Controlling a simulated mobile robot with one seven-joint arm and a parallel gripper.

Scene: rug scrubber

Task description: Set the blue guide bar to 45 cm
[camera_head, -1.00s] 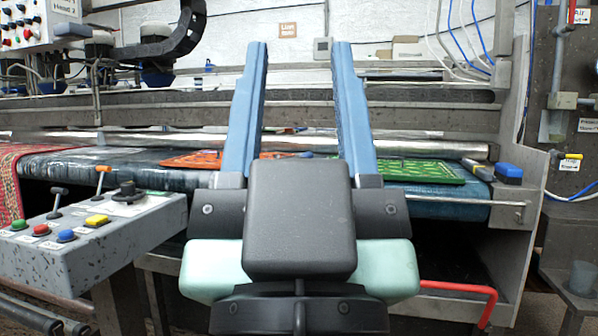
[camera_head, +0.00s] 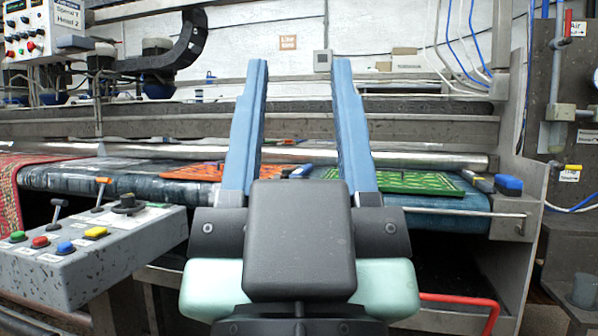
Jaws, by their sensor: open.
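My gripper (camera_head: 298,66) is raised in the middle of the view. Its two long blue fingers are spread wide apart, with nothing between them close by. Behind them, a small blue piece (camera_head: 300,171) lies on the belt between an orange patterned rug (camera_head: 195,171) and a green patterned rug (camera_head: 420,182); the fingers frame it. A blue block (camera_head: 508,185) sits at the right end of the belt. I cannot tell which of these blue parts is the guide bar, and no centimetre scale is readable. My wrist hides the front middle of the machine.
A grey control box (camera_head: 90,250) with levers, a knob and coloured buttons stands at the left front. A red patterned rug (camera_head: 30,165) hangs at the far left. Metal rollers and beams cross behind the belt (camera_head: 100,180). A red bent bar (camera_head: 465,300) is low at the right.

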